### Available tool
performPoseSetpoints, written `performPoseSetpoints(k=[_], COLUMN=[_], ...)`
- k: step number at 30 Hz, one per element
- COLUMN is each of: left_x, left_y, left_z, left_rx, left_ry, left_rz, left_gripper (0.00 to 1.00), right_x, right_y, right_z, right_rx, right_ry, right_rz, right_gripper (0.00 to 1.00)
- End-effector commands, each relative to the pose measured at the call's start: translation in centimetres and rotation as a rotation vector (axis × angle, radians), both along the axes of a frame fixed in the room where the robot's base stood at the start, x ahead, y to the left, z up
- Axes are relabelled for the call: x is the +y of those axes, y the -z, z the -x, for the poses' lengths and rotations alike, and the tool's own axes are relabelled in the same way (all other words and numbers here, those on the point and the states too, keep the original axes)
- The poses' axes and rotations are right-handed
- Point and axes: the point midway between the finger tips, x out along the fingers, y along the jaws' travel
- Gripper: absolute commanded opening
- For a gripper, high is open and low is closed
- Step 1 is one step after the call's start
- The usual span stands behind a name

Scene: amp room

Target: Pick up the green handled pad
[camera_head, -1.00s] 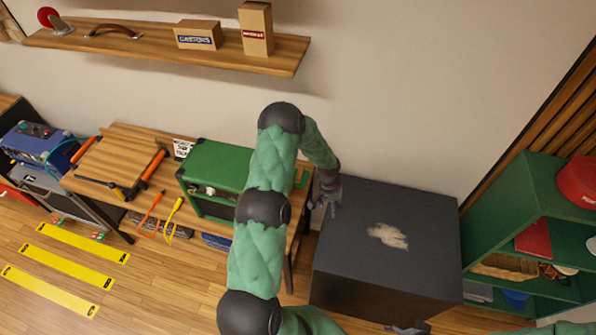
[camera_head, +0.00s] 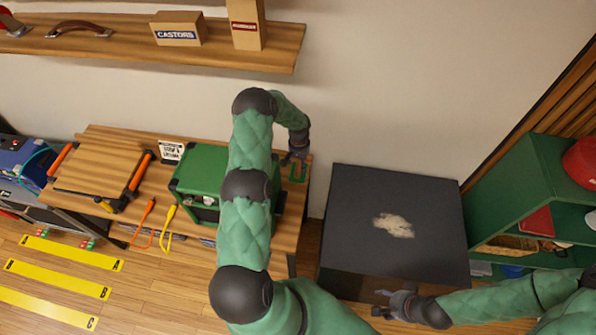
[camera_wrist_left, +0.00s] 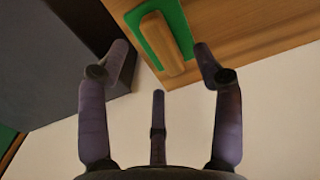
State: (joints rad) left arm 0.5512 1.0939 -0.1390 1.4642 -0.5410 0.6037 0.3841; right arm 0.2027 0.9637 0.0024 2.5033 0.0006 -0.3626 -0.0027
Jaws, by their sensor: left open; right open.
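The green handled pad (camera_head: 298,172) lies on the right end of the wooden workbench, beside the green amp case. In the left wrist view the pad (camera_wrist_left: 183,28) is a green plate with a wooden bar handle, seen at the top between my fingers. My left gripper (camera_head: 296,158) is open and empty just above the pad, partly covering it in the head view. In the left wrist view my left gripper's fingers (camera_wrist_left: 160,62) are spread, apart from the handle. My right gripper (camera_head: 384,302) is open and empty, low in front of the black box.
The green amp case (camera_head: 200,165) stands left of the pad, partly behind my left arm. A black box (camera_head: 350,215) with a pale patch stands right of the bench. Green shelves (camera_head: 520,190) are at the far right. A wooden wall shelf (camera_head: 120,45) holds boxes above.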

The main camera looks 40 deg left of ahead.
Motion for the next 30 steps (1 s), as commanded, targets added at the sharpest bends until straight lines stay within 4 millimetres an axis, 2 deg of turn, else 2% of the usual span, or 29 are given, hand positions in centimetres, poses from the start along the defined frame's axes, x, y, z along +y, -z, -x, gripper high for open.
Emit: performPoseSetpoints(k=[5,15,25,26,30], left_x=[-0.1,-0.1,-0.2,-0.2,-0.2], left_y=[1.0,4.8,5.3,5.3,5.3], left_z=[-0.1,-0.2,-0.2,-0.2,-0.2], left_rx=[0.000,0.000,-0.001,-0.001,-0.001], left_ry=[0.000,0.000,-0.001,-0.001,0.000], left_rz=[0.000,-0.001,-0.002,-0.002,-0.002], left_gripper=[0.66,0.66,0.66,0.63,0.24], right_x=[0.0,0.0,0.0,0.0,0.0], right_y=[-0.1,-0.3,-0.3,-0.3,-0.3], right_z=[0.0,0.0,0.0,0.0,0.0], right_rx=[0.000,0.000,0.000,0.000,0.000], right_ry=[0.000,0.000,0.000,0.000,0.000], right_rz=[0.000,0.000,0.000,0.000,0.000], right_gripper=[0.59,0.59,0.59,0.59,0.59])
